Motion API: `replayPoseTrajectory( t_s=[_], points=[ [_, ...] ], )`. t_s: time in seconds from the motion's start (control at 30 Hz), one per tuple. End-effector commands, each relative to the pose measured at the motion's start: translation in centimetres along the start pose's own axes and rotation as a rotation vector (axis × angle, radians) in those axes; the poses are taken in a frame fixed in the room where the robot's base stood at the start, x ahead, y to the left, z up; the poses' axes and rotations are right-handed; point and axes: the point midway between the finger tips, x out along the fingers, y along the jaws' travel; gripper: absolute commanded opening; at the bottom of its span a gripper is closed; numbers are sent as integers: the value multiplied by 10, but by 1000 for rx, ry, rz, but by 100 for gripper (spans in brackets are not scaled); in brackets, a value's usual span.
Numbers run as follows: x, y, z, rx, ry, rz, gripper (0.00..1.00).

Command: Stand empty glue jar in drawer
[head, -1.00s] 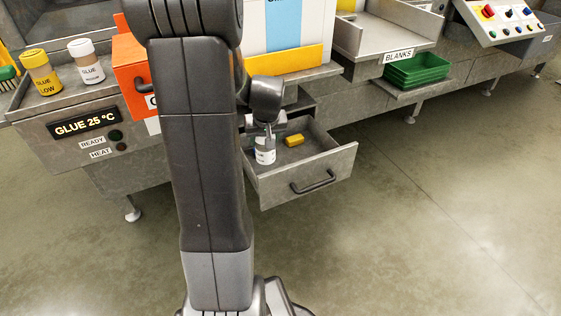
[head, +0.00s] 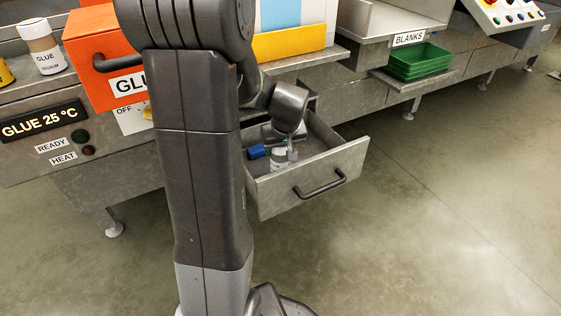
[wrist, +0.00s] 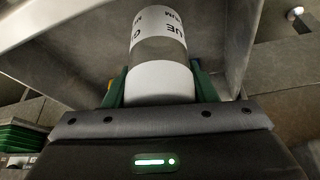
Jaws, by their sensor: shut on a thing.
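A glue jar (head: 279,157) with a white label is between the fingers of my gripper (head: 286,150). It is inside the open grey drawer (head: 315,185), close behind the front panel, and looks roughly upright. In the wrist view the jar (wrist: 158,50) shows its white cap and printed label, with the green fingers of my gripper (wrist: 160,82) shut on its sides. The drawer wall (wrist: 245,40) is beside it in that view. The front panel hides the jar's base in the head view, so I cannot tell whether it touches the drawer floor.
A blue object (head: 257,151) lies in the drawer left of the jar. An orange glue box (head: 105,60) and a white-capped jar (head: 42,48) are on the glue station. A green tray (head: 415,62) sits at the right. The floor right of the drawer is clear.

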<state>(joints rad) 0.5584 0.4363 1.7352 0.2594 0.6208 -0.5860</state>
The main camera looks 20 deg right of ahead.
Motion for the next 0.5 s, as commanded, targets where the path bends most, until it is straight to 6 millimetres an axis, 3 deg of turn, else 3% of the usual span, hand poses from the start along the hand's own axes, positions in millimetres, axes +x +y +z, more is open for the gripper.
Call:
replayPoseTrajectory(
  t_s=[0.2, 0.5],
  points=[
    [36, 0, 16, 0, -4, -1, 29],
    [38, 0, 16, 0, -1, 0, 29]
  ],
)
